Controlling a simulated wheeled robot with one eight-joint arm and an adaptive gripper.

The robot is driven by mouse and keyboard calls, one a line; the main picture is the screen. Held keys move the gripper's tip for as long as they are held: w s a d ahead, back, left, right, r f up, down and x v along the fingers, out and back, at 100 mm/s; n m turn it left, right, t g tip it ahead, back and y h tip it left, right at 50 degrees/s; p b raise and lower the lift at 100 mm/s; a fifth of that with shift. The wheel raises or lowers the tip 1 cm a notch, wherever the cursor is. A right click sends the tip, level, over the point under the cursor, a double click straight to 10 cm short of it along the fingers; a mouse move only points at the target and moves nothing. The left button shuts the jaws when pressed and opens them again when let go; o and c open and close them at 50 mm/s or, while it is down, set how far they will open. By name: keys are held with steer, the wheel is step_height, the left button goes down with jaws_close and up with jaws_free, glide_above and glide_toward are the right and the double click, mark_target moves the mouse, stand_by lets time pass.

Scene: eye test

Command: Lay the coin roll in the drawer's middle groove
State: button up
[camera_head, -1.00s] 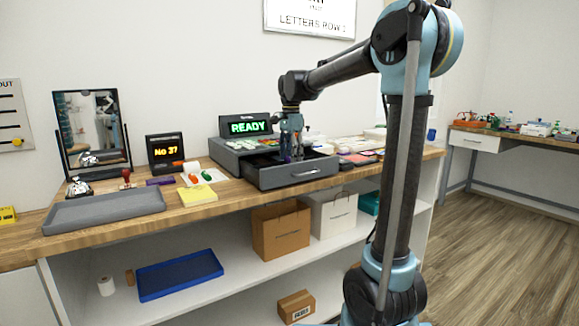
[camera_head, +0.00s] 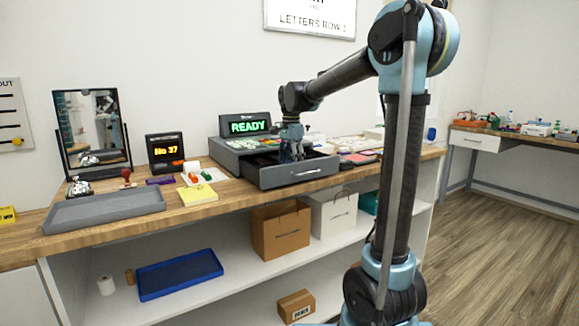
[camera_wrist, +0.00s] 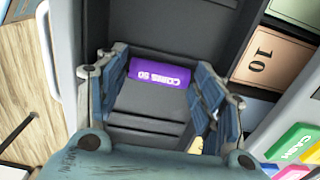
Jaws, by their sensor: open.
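The coin roll (camera_wrist: 158,72), purple with white lettering, lies in the drawer in the wrist view. The drawer (camera_head: 297,174) stands pulled out of the grey till in the head view; its grey floor (camera_wrist: 150,124) has ridges and grooves. My gripper (camera_wrist: 160,84) is open, with one finger on each side of the roll. I cannot tell whether the fingers touch it. I also cannot tell for certain which groove the roll lies in. In the head view my gripper (camera_head: 291,155) is down at the drawer, and the roll is not distinguishable there.
The till's READY display (camera_head: 248,127) stands behind the drawer. Orange and other compartments (camera_wrist: 268,58) lie right of my gripper. A grey tray (camera_head: 105,208), a yellow pad (camera_head: 198,194) and a mirror (camera_head: 90,128) are on the counter to the left.

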step_height(320, 180, up, 12)
stand_by(0.6)
steer(key=s+d+f+n+t, duration=0.1)
steer(key=s+d+f+n, duration=0.2)
steer(key=s+d+f, duration=0.45)
steer(key=s+d+f+n, duration=0.3)
steer(key=s+d+f, duration=0.2)
steer(key=s+d, duration=0.4)
steer(key=s+d+f+n, duration=0.2)
steer(key=s+f, duration=0.5)
steer(key=f, duration=0.2)
steer(key=s+d+f+n+t, duration=0.1)
steer(key=s+d+f+n, duration=0.1)
steer(key=s+f, duration=0.6)
step_height(320, 180, down, 2)
steer(key=shift+s+d+f+n, duration=0.15)
steer(key=shift+d+n, duration=0.1)
steer(key=shift+n, duration=0.45)
steer(key=shift+w+f, duration=0.15)
steer(key=shift+w, duration=0.35)
